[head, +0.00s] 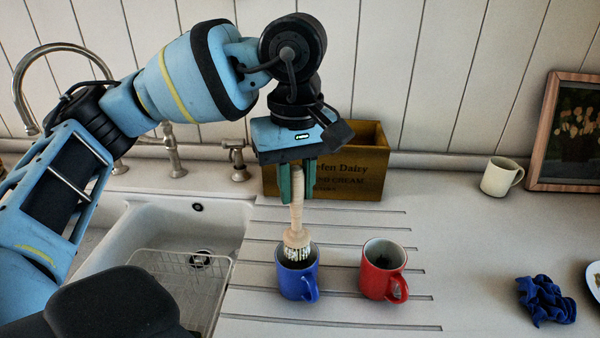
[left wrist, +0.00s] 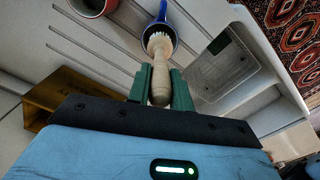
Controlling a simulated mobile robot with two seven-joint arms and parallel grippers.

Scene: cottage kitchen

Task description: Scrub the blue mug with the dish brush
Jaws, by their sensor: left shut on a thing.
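The blue mug (head: 299,281) stands upright on the grooved drainboard, its handle toward the lower right. My left gripper (head: 298,183) is above it, shut on the wooden handle of the dish brush (head: 297,215). The brush points down, and its white bristles are at the mug's mouth, with their lower ends hidden by the rim. In the left wrist view the brush (left wrist: 151,80) sits between the green fingers of the gripper (left wrist: 160,88), and its head overlaps the blue mug (left wrist: 163,20). My right gripper is not in view.
A red mug (head: 381,275) with something dark inside stands close to the right of the blue mug. A wooden box (head: 355,165) is behind. The sink (head: 185,235) with a wire rack is left. A cream mug (head: 500,177) and a blue cloth (head: 546,300) are right.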

